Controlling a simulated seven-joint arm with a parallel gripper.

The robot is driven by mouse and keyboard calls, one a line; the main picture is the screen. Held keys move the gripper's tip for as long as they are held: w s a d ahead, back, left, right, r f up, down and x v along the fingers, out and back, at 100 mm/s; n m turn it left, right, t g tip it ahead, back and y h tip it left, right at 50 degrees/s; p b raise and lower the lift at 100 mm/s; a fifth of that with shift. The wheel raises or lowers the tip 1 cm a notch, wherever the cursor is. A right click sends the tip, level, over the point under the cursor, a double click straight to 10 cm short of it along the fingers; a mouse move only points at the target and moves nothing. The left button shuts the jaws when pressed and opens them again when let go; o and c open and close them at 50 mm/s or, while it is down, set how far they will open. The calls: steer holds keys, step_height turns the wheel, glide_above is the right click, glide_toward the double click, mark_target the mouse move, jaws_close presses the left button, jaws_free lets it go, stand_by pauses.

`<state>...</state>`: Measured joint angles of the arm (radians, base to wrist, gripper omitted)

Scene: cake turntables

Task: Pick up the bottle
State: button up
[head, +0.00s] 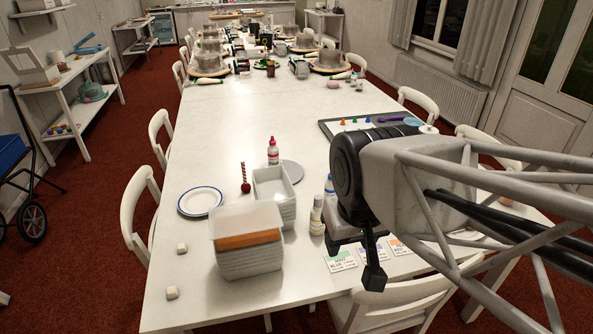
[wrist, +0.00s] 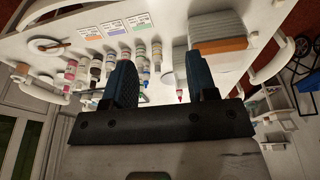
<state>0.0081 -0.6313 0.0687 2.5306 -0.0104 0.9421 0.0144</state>
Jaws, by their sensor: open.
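Several small bottles stand on the white table; which one the task means I cannot tell. In the head view, a white bottle with a red cap (head: 273,152) stands behind the white bins. A pale bottle with a white cap (head: 316,215) stands right of the bins, and a blue-topped bottle (head: 329,185) is partly hidden by my arm. In the wrist view, a cluster of bottles (wrist: 140,52) shows between and left of my fingers. My gripper (wrist: 162,62) is open and empty, above the table and apart from the bottles. It also shows in the head view (head: 372,262).
Colour cards (head: 341,261) lie at the near edge. Chairs ring the table; its middle is clear.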

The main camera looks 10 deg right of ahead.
steer(key=shift+o, duration=0.4)
stand_by(0.3)
steer(key=m+t, duration=0.2)
steer(key=t, duration=0.3)
glide_above(333, 170)
steer(key=s+a, duration=0.8)
steer(key=s, duration=0.4)
step_height(333, 170, down, 10)
steer(key=f, duration=0.1)
steer(key=w+d+f, duration=0.2)
steer(key=w+d+f+h, duration=0.1)
steer(key=w+d+f, duration=0.1)
steer(key=w+f, duration=0.1)
steer(key=w+d+f+m+t+h, duration=0.1)
steer(key=w+d+f, duration=0.1)
steer(key=w, duration=0.1)
steer(key=shift+w+d+f, duration=0.15)
steer(key=shift+d+f, duration=0.05)
steer(key=shift+f, duration=0.1)
steer(key=shift+w+d+f, duration=0.2)
steer(key=shift+d+f, duration=0.05)
steer(key=shift+x, duration=1.3)
